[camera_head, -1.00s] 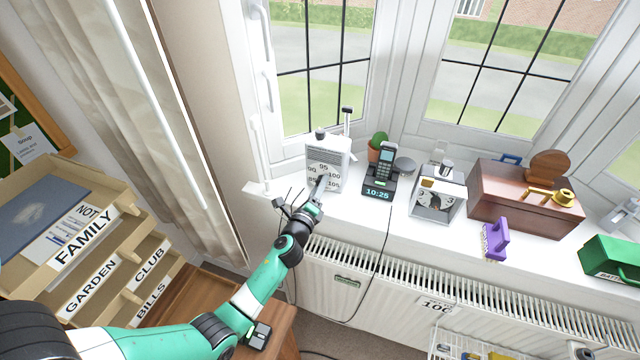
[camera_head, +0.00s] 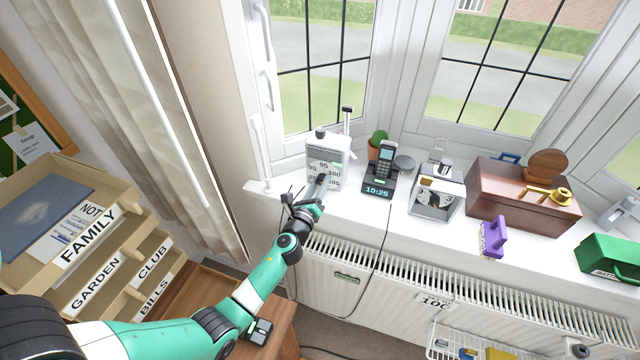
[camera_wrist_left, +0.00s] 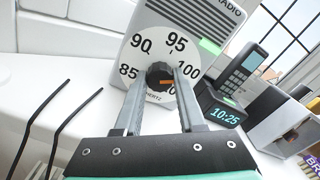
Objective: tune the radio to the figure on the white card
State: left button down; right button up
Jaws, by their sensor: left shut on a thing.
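The white radio (camera_head: 325,150) stands at the left of the sill. Its round dial (camera_wrist_left: 135,70) reads 85, 90, 95, 100 and a partly hidden figure. My left gripper (camera_wrist_left: 160,78) is shut on the dark tuning knob (camera_wrist_left: 159,72), one finger at each side. The knob's orange mark (camera_wrist_left: 167,82) points right, a little below the 100. A green strip (camera_wrist_left: 210,46) shows on the radio beside the dial. In the head view my left gripper (camera_head: 321,181) reaches the dial from below. My right gripper is out of view.
A phone in its dock (camera_head: 380,182) stands close right of the radio, with a cactus (camera_head: 378,143) behind. A silvery box (camera_head: 437,195), a wooden chest (camera_head: 515,200) and a purple object (camera_head: 494,237) stand farther right. A cable hangs before the radiator (camera_head: 385,275).

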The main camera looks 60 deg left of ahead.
pick_arm(q)
jog(key=c, duration=0.5)
grip_release()
jog(key=shift+s+d+r, duration=0.1)
jog(key=shift+s+d, duration=0.25)
jog(key=p+v, duration=0.2)
jog(key=v, duration=0.8)
jog(key=shift+s+d, duration=0.2)
jog(key=shift+s, duration=0.1)
